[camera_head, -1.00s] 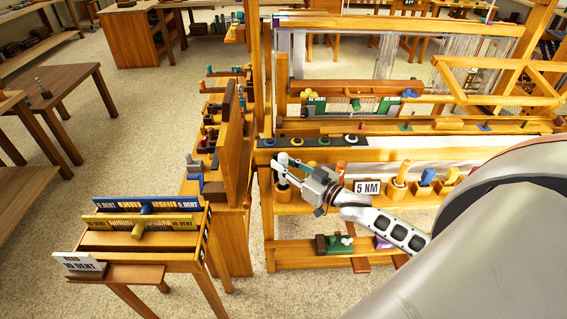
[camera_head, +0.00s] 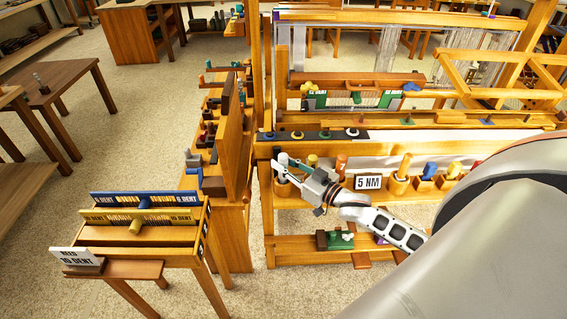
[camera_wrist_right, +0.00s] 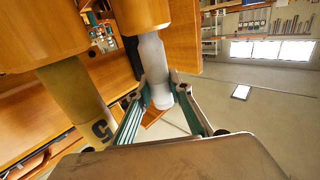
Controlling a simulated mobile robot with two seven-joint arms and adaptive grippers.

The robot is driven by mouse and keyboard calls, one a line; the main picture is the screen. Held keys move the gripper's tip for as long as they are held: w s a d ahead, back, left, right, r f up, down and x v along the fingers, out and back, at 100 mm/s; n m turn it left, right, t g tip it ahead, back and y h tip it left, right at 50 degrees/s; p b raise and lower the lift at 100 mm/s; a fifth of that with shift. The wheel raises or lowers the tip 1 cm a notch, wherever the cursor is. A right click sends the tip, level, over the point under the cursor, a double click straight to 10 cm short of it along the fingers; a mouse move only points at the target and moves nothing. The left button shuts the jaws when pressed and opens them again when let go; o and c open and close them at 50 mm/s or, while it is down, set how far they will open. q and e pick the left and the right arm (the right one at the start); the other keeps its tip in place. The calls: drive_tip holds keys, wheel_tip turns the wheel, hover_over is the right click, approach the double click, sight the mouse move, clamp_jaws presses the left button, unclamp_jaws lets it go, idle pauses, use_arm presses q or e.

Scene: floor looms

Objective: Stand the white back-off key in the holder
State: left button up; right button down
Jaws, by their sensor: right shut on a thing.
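My right gripper (camera_head: 288,167) is at the left end of the loom's lower rail, shut on the white back-off key (camera_head: 283,159). In the right wrist view the fingers (camera_wrist_right: 161,92) pinch the pale key (camera_wrist_right: 152,60) at its narrow part. The key is in line with a round wooden holder cup (camera_head: 282,188). In the wrist view the cup (camera_wrist_right: 139,14) appears at the top, and its rim hides the key's far end. How deep the key sits cannot be told. My left gripper is not in view.
A tan key (camera_head: 312,161) and an orange key (camera_head: 341,163) stand close to the right of the gripper. The "5 NM" sign (camera_head: 367,182) is beyond them. A dark strip with coloured knobs (camera_head: 324,135) lies just behind. Tall wooden panels stand left.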

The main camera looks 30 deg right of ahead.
drive_tip(key=shift+f, duration=0.3)
idle(0.4)
drive_tip(key=c, duration=1.8)
unclamp_jaws()
drive_tip(key=shift+o, duration=0.2)
wheel_tip(320, 180, up, 10)
drive_tip(key=shift+s+f, duration=0.1)
